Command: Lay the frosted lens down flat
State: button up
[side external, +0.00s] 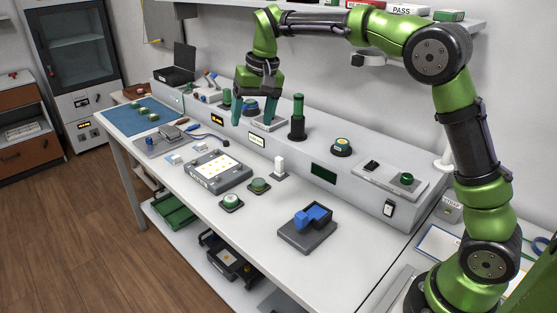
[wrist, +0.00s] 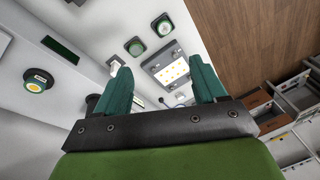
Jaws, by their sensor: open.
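I cannot tell for certain which thing is the frosted lens. A small white upright block (side external: 279,168) stands on a dark base near the middle of the bench; its surface detail is too small to read. Two round green-topped discs on dark square bases lie in front of it, one at left (side external: 231,202) and one at right (side external: 259,186). They also show in the wrist view, one higher (wrist: 163,26) and one lower (wrist: 135,47). My gripper (side external: 252,116) points down over the raised back ledge, fingers apart, near a blue-topped knob (side external: 250,104). In the wrist view, my gripper (wrist: 160,74) has nothing between its fingertips.
A lit panel with yellow dots (side external: 219,171) lies left of the discs. A blue part on a grey fixture (side external: 309,226) sits at front right. The white bench front is mostly clear.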

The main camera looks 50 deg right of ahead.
jog(key=s+r+t, duration=0.1)
jog(key=s+r, duration=0.1)
jog(key=s, duration=0.5)
jog(key=s+r+t, duration=0.1)
jog(key=s+r, duration=0.2)
jog(key=s, duration=0.5)
jog(key=s+f+t, duration=0.2)
jog(key=s+f, duration=0.4)
jog(key=s, duration=0.6)
jog(key=shift+s+d+f+n+t+y, duration=0.2)
jog(key=shift+d+f+n+t+y, duration=0.05)
jog(key=shift+n+t+y, duration=0.15)
